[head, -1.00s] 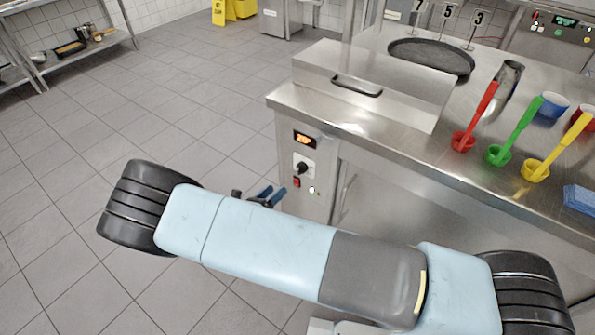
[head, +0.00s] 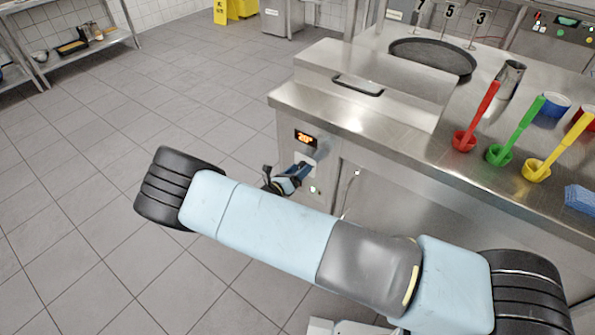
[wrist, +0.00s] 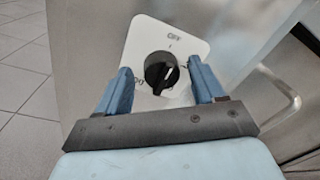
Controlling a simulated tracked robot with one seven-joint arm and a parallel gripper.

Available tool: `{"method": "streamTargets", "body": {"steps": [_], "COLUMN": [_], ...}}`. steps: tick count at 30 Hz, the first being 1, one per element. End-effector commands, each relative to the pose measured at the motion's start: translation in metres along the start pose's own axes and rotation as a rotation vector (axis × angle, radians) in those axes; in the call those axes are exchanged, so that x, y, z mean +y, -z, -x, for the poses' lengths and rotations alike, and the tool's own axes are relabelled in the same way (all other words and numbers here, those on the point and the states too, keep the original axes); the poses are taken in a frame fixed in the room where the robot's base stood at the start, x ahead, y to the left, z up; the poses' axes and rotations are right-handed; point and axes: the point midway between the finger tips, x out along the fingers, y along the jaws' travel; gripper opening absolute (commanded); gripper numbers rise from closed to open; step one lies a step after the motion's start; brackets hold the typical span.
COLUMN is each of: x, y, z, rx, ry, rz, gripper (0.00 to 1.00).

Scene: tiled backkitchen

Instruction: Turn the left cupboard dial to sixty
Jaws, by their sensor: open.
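The cupboard dial (wrist: 161,72) is a round black knob on a white plate marked OFF at the top. Its side labels are partly hidden by my fingers, and I cannot read its setting surely. My gripper (wrist: 159,64) is open, with one blue finger on each side of the dial; I see no clear contact. In the head view my gripper (head: 297,174) is at the cupboard front and hides the dial. The orange display (head: 306,139) above it seems to read 20°.
The steel counter (head: 350,120) overhangs the panel, with a lidded box handle (head: 357,85) on top. Red (head: 476,115), green (head: 515,130) and yellow (head: 558,145) handled cups stand to the right. A cupboard door handle (head: 351,190) is right of my gripper. The tiled floor at left is clear.

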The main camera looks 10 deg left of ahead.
Motion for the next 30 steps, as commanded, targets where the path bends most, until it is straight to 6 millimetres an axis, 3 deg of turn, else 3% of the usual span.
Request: {"method": "streamTargets", "body": {"steps": [5,23,30], "x": [0.0000,0.0005,0.0008], "y": [0.0001,0.0001,-0.0001], "z": [0.0000,0.0005,0.0009], "rx": [0.000,0.000,0.002], "ry": [0.000,-0.001,-0.003], "rz": [0.000,0.000,-0.020], "gripper": [0.68,0.13,0.13]}}
